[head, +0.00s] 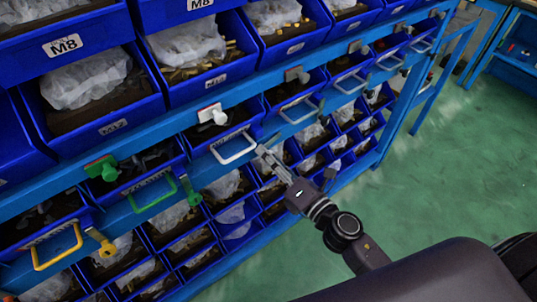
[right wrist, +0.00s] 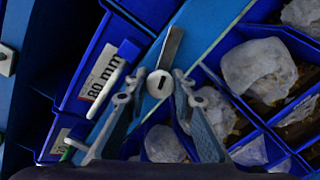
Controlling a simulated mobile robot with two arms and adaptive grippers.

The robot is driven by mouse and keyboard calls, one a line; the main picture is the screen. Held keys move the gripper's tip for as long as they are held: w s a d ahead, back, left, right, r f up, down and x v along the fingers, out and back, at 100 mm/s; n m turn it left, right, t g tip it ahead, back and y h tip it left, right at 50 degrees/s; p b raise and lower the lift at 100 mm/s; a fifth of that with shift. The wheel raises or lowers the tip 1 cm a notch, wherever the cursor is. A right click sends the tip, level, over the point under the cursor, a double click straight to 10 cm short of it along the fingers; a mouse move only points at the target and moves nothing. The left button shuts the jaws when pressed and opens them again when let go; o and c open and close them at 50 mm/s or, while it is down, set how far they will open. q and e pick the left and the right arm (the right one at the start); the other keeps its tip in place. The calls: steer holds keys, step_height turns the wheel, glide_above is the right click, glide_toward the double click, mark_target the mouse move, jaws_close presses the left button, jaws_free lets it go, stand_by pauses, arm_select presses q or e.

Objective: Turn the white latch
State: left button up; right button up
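A white round latch piece with a dark slot (right wrist: 160,84) shows in the right wrist view, on the blue rail, with a grey bar (right wrist: 171,48) running up from it. The tips of my right gripper (right wrist: 157,84) are apart, one on each side of it; I cannot tell whether they touch it. In the head view, my right gripper (head: 265,151) is at the rail, just right of a white handle (head: 233,149), and hides that latch piece. A white knob (head: 219,117) on a pale plate sits higher up, apart from the gripper. My left gripper is out of view.
Blue bins (head: 185,45) with bagged parts stand above and below the rail. A green handle (head: 152,192), a yellow handle (head: 57,247) and a grey handle (head: 298,112) stick out along the rails. The green floor (head: 455,165) at the right is open.

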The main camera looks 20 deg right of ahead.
jaws_close()
steer(key=shift+m, duration=0.3)
steer(key=shift+r+m+p, duration=0.15)
steer(key=shift+m+p, duration=0.35)
steer(key=shift+m, duration=1.2)
steer(key=o, duration=0.6)
jaws_free()
steer(key=shift+w, duration=0.1)
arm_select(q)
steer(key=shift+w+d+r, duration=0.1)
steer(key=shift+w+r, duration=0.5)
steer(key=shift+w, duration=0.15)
arm_select(e)
steer(key=shift+o, duration=0.2)
